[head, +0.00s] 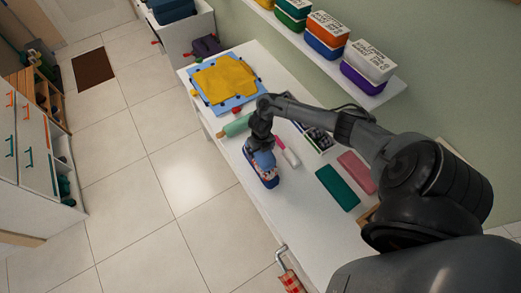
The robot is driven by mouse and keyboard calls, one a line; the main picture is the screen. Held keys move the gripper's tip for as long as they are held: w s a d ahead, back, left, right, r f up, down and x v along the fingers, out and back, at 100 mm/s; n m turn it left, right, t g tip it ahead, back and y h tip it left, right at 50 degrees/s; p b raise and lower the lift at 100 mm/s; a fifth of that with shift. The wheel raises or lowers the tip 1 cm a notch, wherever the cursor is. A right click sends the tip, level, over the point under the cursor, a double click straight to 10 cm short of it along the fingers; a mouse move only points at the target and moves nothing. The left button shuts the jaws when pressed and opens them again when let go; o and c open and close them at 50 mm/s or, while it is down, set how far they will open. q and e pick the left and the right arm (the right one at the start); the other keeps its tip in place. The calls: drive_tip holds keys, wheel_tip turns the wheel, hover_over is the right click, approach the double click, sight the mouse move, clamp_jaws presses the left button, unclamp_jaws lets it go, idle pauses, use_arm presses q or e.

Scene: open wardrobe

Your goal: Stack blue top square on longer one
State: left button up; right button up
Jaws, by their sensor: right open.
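A small blue item (265,169) with a paler, patterned part lies near the front edge of the white table in the head view. My right gripper (261,149) points down right at it, hiding part of its upper side. The gripper is open; the picture is too small to tell whether its fingers touch the item. A separate longer blue-topped piece cannot be made out there. My left gripper is out of view.
A dark green rectangle (337,187) and a pink one (357,172) lie flat to the right. A yellow cloth (228,78) on a blue mat, a green roller (236,126) and an organizer box (318,139) are farther back. Coloured boxes (325,34) stand on the shelf.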

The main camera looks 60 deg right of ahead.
idle(0.4)
wheel_tip(320, 180, up, 4)
drive_tip(key=p, duration=0.3)
drive_tip(key=shift+f, duration=0.15)
wheel_tip(320, 180, up, 5)
drive_tip(key=p, duration=0.4)
drive_tip(key=shift+r+p, duration=0.2)
drive_tip(key=shift+p, duration=0.2)
drive_tip(key=shift+f, duration=0.1)
